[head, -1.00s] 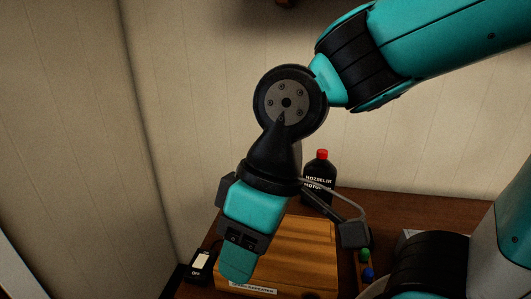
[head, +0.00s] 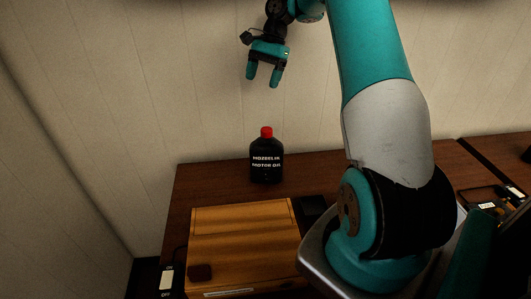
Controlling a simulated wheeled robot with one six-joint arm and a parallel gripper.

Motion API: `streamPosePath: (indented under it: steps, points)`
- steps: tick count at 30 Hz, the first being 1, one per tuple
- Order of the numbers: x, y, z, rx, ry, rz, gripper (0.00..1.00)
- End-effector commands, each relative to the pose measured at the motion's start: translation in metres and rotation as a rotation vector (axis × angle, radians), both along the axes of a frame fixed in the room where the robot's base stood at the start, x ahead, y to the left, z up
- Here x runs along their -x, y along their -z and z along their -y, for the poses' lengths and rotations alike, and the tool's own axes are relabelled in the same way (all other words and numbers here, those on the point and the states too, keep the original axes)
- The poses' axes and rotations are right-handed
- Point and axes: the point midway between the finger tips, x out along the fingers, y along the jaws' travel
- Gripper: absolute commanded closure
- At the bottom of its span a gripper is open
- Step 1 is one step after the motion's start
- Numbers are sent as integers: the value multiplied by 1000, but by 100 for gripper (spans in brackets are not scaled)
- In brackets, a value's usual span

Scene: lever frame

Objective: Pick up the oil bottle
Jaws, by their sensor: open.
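The oil bottle (head: 266,164) is black with a red cap and white lettering. It stands upright near the back of the brown table (head: 215,178) in the head view, close to the wall. My gripper (head: 263,78) is open and empty, with its two teal fingers pointing down. It appears above the bottle in the picture, clearly apart from it. How far it is from the bottle in depth is hard to tell.
A wooden box (head: 240,236) lies in front of the bottle. A small dark block (head: 312,207) sits right of it. A switch labelled OFF (head: 167,279) is at lower left. Dark items (head: 487,196) lie far right. The pale wall (head: 140,90) stands behind.

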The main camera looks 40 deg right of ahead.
Motion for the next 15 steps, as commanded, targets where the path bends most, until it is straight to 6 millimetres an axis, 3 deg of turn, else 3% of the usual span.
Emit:
streamPosePath:
  steps: [1, 3, 6, 15]
  points:
    - [4, 5, 26, 1, 74, -29, 29]
    - [10, 13, 49, 4, 151, -62, 29]
    - [14, 23, 65, 6, 211, -87, 29]
    - [15, 77, 47, 6, 225, -96, 29]
